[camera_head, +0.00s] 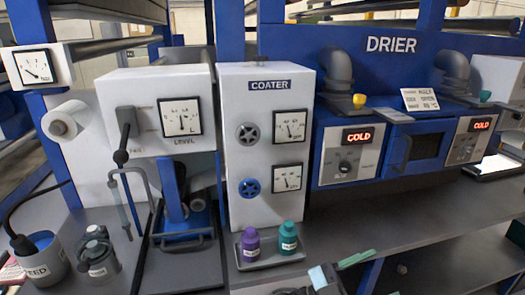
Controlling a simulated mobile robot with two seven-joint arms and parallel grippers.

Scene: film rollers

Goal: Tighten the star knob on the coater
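The coater (267,90) is a pale upright box with a blue "COATER" label, standing on the grey bench. Two round spoked knobs are on the left of its front. The upper knob (248,134) is grey and the lower knob (250,187) is blue. I cannot tell from their shape which is the star knob, or how tight either is. An upper gauge (290,126) and a lower gauge (287,177) sit beside them.
A purple bottle (250,244) and a teal bottle (288,238) stand on a tray before the coater. The level unit (160,110) with a black lever (124,140) is left. The drier (400,75) is right. Unclear light-blue and dark items (320,278) show at the bottom edge.

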